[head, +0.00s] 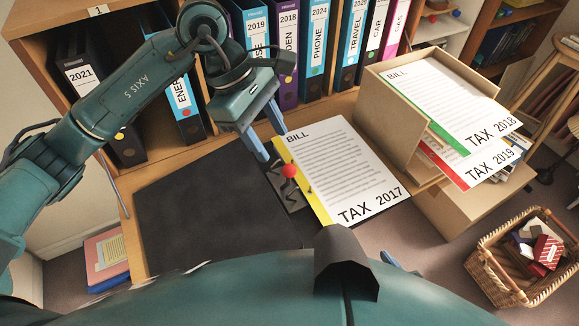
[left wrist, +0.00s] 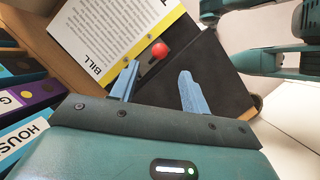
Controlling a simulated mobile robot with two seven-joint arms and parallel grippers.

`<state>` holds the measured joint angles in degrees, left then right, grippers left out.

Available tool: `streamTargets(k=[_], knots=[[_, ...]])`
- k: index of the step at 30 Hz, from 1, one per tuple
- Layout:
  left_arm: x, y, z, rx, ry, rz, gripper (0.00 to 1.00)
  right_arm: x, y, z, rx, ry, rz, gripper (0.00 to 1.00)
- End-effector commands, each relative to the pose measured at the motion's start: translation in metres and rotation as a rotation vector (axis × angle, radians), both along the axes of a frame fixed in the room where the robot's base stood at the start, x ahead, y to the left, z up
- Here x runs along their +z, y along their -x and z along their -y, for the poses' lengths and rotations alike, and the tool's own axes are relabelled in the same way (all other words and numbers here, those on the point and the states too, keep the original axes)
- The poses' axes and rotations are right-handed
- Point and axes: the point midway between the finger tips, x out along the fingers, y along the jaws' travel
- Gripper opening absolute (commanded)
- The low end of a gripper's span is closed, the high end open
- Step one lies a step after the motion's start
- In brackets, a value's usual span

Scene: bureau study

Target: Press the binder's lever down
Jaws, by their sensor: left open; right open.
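The open black binder (head: 200,210) lies flat on the wooden desk. Its lever mechanism (head: 290,193) sits near its right part, and the lever's red knob (head: 289,171) stands up above the plate. The knob also shows in the left wrist view (left wrist: 159,50), just beyond the fingertips. My left gripper (head: 274,146) is open and empty, above and behind the knob, apart from it as far as I can tell. Its two blue fingers show in the left wrist view (left wrist: 159,72). My right gripper shows only as a blue finger (head: 390,260) at the lower edge, mostly hidden by my arm.
A bill sheet marked TAX 2017 (head: 345,170) lies right of the lever. A cardboard box (head: 390,115) with more bills stands at the right. Upright binders (head: 288,55) fill the shelf behind. A wicker basket (head: 495,275) is on the floor at lower right.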

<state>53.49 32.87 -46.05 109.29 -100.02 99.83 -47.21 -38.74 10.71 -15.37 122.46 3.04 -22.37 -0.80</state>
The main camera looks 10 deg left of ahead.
Motion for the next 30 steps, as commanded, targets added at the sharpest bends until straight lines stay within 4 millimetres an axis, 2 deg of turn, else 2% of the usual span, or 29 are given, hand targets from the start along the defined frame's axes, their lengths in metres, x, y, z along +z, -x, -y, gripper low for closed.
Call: streamTargets(k=[6,13,18,26,30], knots=[[-0.044,0.004,0.019,-0.001,0.002,-0.007,0.46,0.004,0.000,0.001,0.001,0.010,0.000,0.48],[-0.077,0.005,0.033,0.001,0.004,-0.004,0.46,0.006,-0.001,0.002,0.002,0.021,0.001,0.48],[-0.087,0.005,0.037,0.002,0.004,-0.002,0.46,0.005,-0.001,0.002,0.002,0.024,0.000,0.48],[-0.089,0.005,0.038,0.002,0.004,-0.001,0.46,0.004,-0.001,0.003,0.001,0.024,-0.002,0.48],[-0.089,0.005,0.038,0.002,0.004,-0.001,0.37,0.004,-0.001,0.002,0.000,0.022,-0.002,0.48]])
